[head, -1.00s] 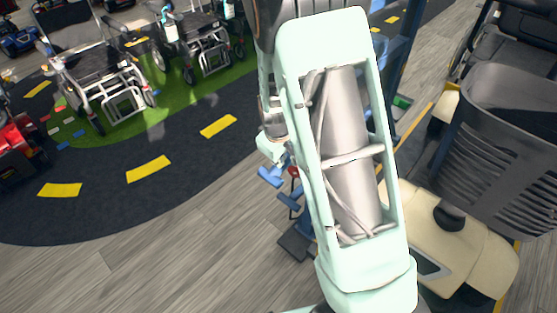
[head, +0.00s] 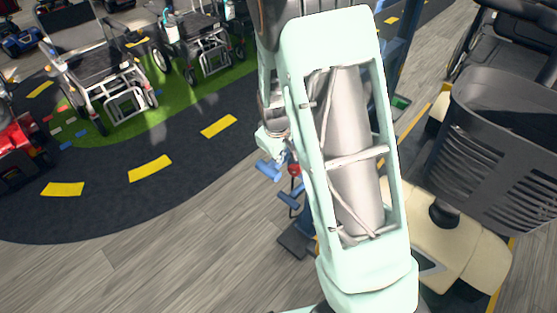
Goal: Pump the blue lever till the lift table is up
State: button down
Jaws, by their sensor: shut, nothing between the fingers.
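A blue bar (head: 268,170), which looks like the end of the lever, shows just left of my arm in the head view. A second blue piece (head: 290,201) and a small red part (head: 294,170) are close by, lower and to the right. My gripper (head: 281,156) shows only in part behind my arm, right above the blue bar. It is shut and empty; whether it touches the bar cannot be told. Most of the lift table is hidden behind my arm; a blue upright (head: 393,55) and a dark foot (head: 295,243) show beside it.
A beige scooter (head: 455,240) with a dark basket (head: 500,150) stands close on the right. A red scooter (head: 18,140) is at the left edge. The wood floor at the lower left is clear.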

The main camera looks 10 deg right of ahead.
jog(key=v, duration=1)
jog(key=shift+a+r, duration=0.25)
jog(key=shift+r, duration=0.05)
jog(key=shift+s, duration=0.15)
